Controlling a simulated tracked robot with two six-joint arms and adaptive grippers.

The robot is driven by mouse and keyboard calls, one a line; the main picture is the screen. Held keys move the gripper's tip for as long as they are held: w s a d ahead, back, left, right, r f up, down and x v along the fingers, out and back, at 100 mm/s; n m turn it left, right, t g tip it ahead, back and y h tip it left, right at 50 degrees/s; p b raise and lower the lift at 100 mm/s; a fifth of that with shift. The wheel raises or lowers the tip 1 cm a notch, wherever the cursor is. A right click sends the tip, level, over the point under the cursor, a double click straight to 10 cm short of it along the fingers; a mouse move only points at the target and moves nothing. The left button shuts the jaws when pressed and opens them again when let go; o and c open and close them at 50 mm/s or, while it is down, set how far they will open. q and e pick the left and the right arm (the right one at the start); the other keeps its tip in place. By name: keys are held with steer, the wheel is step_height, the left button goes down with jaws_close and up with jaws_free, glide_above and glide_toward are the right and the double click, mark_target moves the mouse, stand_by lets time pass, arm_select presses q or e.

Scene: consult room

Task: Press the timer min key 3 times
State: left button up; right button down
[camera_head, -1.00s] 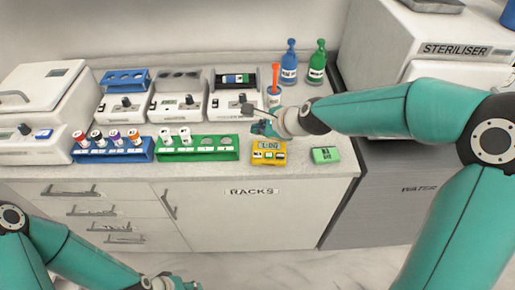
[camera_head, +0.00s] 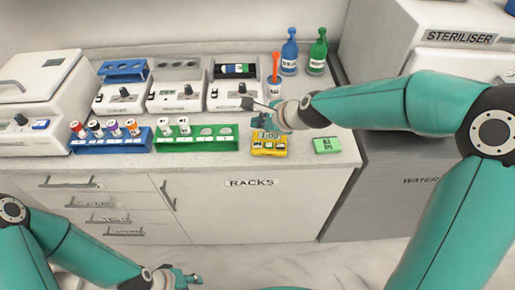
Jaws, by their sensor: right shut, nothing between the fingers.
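The yellow timer (camera_head: 268,149) lies near the front edge of the counter, with a display at its back and a row of small keys along its front. The key lettering is too small to read surely. My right gripper (camera_head: 264,124) is shut and empty, just behind and above the timer's display, partly covering its upper edge in view. Whether it touches the timer cannot be told. My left gripper (camera_head: 189,277) is low in front of the cabinet, over the floor, away from the timer; its fingers are too small to judge.
A green box (camera_head: 327,146) lies right of the timer. A green rack (camera_head: 228,144) with tubes is left of it, and a blue rack (camera_head: 145,146) further left.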

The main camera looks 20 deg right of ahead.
mark_target(259, 145)
arm_select(q)
steer(key=shift+f+b, duration=2.3)
steer(key=shift+f, duration=0.55)
arm_select(e)
steer(key=shift+f, duration=2.85)
arm_select(q)
steer(key=shift+f+b, duration=0.3)
steer(key=shift+b, duration=0.05)
arm_select(e)
steer(key=shift+f, duration=0.35)
arm_select(q)
steer(key=shift+f+b, duration=0.4)
steer(key=shift+f, duration=0.05)
arm_select(e)
steer(key=shift+f, duration=0.45)
arm_select(q)
steer(key=shift+r+p, duration=0.95)
steer(key=shift+r, duration=0.05)
arm_select(e)
steer(key=shift+r, duration=0.9)
step_height(259, 145, up, 5)
steer(key=p, duration=0.5)
arm_select(q)
step_height(259, 145, up, 5)
steer(key=shift+r, duration=0.1)
